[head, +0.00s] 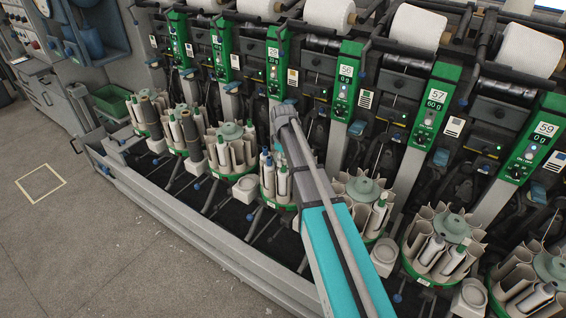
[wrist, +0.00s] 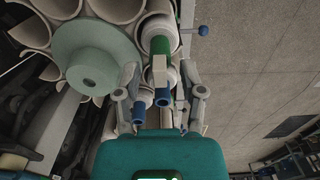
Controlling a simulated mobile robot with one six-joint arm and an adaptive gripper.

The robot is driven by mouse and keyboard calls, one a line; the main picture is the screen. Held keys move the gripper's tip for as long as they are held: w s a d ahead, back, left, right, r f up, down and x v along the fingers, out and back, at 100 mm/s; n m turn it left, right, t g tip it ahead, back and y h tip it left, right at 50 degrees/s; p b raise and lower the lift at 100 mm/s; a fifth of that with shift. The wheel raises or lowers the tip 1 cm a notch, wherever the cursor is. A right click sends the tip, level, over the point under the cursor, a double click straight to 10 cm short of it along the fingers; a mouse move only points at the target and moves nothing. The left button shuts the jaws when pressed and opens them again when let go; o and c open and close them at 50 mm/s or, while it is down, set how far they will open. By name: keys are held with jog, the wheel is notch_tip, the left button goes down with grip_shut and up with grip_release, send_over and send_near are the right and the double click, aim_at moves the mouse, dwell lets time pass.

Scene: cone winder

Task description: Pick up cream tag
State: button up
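A small cream rectangular piece (wrist: 160,70), possibly the cream tag, shows in the wrist view against a bobbin with a green band (wrist: 160,46). It lies between the fingers of my gripper (wrist: 160,93) in the picture. The fingers stand apart on either side, and I see no grip on it. Blue-tipped tubes (wrist: 162,97) also show between them. In the head view my arm covers the gripper, and I cannot pick out this piece there. Small pale cards, one of them cream (head: 454,126), are on the machine front.
A round magazine with a green hub (wrist: 92,68) and cream pockets fills the wrist view's upper left. Several such magazines (head: 437,244) line the winder below green numbered panels (head: 434,105). Open floor (head: 90,240) lies left of the grey rail (head: 190,235).

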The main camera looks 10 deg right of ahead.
aim_at(283, 159)
jog(key=c, duration=0.5)
jog(key=shift+r, duration=0.15)
jog(key=shift+c, duration=0.2)
notch_tip(283, 159, up, 3)
jog(key=p, duration=0.3)
jog(key=s+r+p, duration=0.9)
jog(key=s+p, duration=0.1)
jog(key=s, duration=0.4)
jog(key=shift+r, duration=0.35)
jog(key=shift+a, duration=0.1)
jog(key=shift+r, duration=0.2)
jog(key=shift+r+p, duration=1.3)
jog(key=shift+p, duration=0.25)
